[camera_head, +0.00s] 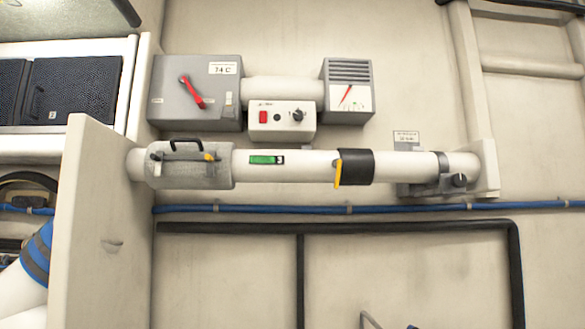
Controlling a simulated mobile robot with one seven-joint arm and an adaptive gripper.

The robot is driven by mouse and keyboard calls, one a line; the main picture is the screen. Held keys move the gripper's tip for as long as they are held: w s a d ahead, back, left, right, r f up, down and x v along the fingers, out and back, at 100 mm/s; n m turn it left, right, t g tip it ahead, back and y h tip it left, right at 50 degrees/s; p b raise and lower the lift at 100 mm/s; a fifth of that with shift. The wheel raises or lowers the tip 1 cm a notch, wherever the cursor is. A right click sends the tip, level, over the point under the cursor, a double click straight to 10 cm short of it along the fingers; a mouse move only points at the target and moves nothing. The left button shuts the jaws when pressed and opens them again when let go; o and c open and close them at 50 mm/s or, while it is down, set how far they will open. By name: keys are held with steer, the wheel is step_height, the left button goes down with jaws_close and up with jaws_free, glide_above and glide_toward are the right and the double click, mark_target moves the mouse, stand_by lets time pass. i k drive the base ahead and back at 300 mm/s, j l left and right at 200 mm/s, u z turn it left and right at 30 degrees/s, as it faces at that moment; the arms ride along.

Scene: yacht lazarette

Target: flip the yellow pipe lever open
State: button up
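The yellow lever (338,173) is a short, narrow handle at the left edge of a black collar (357,167) on the white pipe (305,166). It points downward, close to upright, and its lower end reaches just below the pipe. Nothing touches or covers it. The pipe runs level across the wall, with a grey clamped cover (191,168) on its left part and a bracket (443,172) at its right end. I cannot make out my gripper in the head view.
Above the pipe are a grey box with a red handle (192,92), a white switch box (281,120) and a gauge (348,97). A blue hose (300,209) runs below. A pale partition (105,225) stands at left. Small grey parts at the bottom edge are unclear.

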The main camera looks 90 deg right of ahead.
mark_target(338, 163)
steer(key=z, duration=2.75)
steer(key=k+l+z, duration=0.15)
steer(key=z, duration=0.25)
